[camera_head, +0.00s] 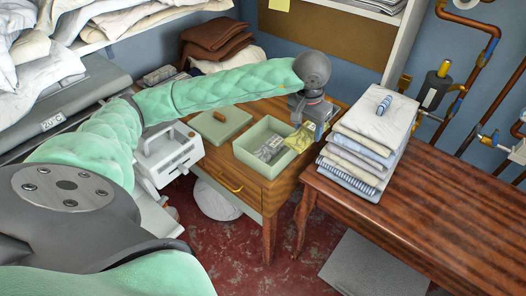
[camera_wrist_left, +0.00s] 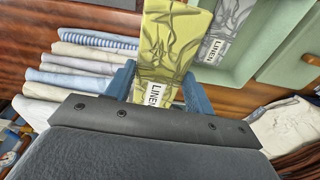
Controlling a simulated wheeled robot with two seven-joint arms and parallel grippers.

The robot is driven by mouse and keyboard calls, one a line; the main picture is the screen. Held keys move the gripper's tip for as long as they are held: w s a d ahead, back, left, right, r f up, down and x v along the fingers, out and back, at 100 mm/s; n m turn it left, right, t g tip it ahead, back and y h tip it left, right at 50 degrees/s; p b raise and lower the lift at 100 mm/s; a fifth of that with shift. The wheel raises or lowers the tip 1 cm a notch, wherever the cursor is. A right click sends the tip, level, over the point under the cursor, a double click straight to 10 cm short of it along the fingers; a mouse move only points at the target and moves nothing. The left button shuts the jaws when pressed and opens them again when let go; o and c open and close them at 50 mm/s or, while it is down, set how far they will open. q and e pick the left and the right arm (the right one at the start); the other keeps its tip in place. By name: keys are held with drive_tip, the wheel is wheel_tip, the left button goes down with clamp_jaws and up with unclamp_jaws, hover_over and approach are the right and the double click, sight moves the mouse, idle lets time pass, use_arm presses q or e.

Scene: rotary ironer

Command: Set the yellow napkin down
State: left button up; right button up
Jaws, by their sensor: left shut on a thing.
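The yellow napkin (camera_head: 299,137) is held by my left gripper (camera_head: 314,112) at the right end of the open green box (camera_head: 243,152). In the left wrist view the napkin (camera_wrist_left: 172,38) is a flat yellow piece with a dark pattern and a white "LINEN" tag, between the blue fingers of my left gripper (camera_wrist_left: 158,88). A grey patterned napkin (camera_wrist_left: 228,25) with a similar tag lies in the box. My right gripper is not in view.
The box stands on a wooden table with a drawer (camera_head: 238,184). Its green lid (camera_head: 220,121) lies to the left. A tall stack of folded cloths (camera_head: 362,147) stands close right of my gripper on a brown table (camera_head: 440,205), whose right part is clear.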

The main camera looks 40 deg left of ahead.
use_arm(q)
drive_tip(key=shift+s+a, duration=0.1)
drive_tip(key=shift+a, duration=0.05)
drive_tip(key=a+f+p, duration=0.1)
drive_tip(key=a+f, duration=0.1)
drive_tip(key=a, duration=0.1)
drive_tip(key=p, duration=0.3)
hover_over(269, 148)
drive_tip(key=shift+n, duration=0.3)
drive_tip(key=f, duration=0.5)
drive_tip(key=shift+s, duration=0.2)
drive_tip(key=shift+d+f+p, duration=0.1)
drive_tip(key=shift+f+p, duration=0.95)
drive_tip(key=shift+f, duration=1)
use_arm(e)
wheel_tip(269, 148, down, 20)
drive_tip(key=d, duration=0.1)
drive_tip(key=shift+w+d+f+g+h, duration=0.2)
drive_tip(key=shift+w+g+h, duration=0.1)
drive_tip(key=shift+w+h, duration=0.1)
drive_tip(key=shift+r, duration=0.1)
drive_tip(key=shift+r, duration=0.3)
use_arm(q)
drive_tip(key=shift+f, duration=0.1)
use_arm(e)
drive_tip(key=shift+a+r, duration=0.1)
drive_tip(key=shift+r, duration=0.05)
